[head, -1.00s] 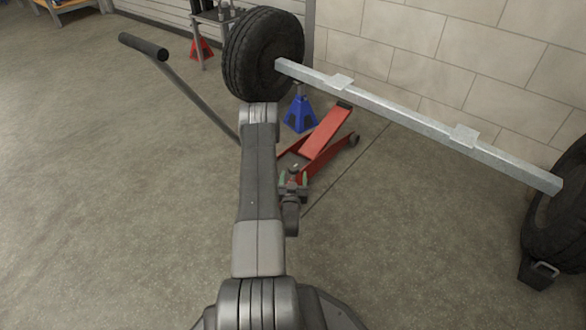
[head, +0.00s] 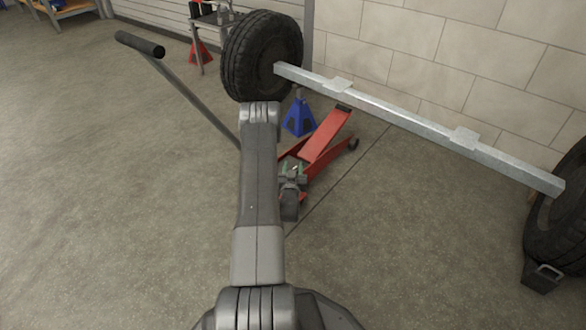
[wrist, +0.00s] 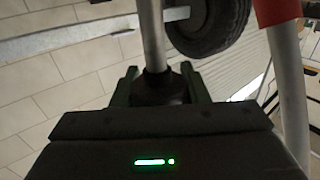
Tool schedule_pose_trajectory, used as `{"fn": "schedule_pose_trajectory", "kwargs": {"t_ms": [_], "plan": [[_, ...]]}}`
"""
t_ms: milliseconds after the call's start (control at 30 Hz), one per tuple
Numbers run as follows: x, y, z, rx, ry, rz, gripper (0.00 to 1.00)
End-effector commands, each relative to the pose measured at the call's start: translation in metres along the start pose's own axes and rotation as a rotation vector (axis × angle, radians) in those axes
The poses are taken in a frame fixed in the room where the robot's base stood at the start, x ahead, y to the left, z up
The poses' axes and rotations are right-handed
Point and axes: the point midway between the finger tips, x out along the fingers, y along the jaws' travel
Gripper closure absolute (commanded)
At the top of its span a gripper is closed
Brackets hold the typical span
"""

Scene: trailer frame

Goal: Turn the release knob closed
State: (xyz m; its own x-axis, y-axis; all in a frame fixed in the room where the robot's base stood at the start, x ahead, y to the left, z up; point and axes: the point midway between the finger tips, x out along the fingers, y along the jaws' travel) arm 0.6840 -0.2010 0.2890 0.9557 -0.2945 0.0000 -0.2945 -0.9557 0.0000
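The red floor jack (head: 326,134) stands on the floor beyond my forearm, its long dark handle (head: 190,95) slanting up to the left. My gripper (head: 292,166) is low beside the jack's near end, partly behind my arm. In the wrist view my gripper's two greenish fingers (wrist: 158,78) stand on either side of a dark rounded piece (wrist: 158,90), with a grey rod (wrist: 152,38) rising from it. This piece may be the release knob. It fills most of the gap, but whether the fingers press on it is unclear. No knob can be made out in the head view.
A grey axle beam (head: 400,120) with a tyre (head: 262,55) at each end spans the right side. A blue jack stand (head: 299,118) stands behind the jack. In the wrist view a thick grey pole (wrist: 288,95) rises close on the right.

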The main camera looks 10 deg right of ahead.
Motion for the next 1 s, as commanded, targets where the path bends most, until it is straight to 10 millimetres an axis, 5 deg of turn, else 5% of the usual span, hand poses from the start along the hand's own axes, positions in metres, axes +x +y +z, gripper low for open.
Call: {"fn": "schedule_pose_trajectory", "kwargs": {"t_ms": [467, 1000], "plan": [[-0.0001, 0.0005, 0.0002, 0.001, 0.0, 0.106, 0.82], [-0.0023, 0.008, 0.0003, 0.003, 0.001, 0.581, 0.82]]}}
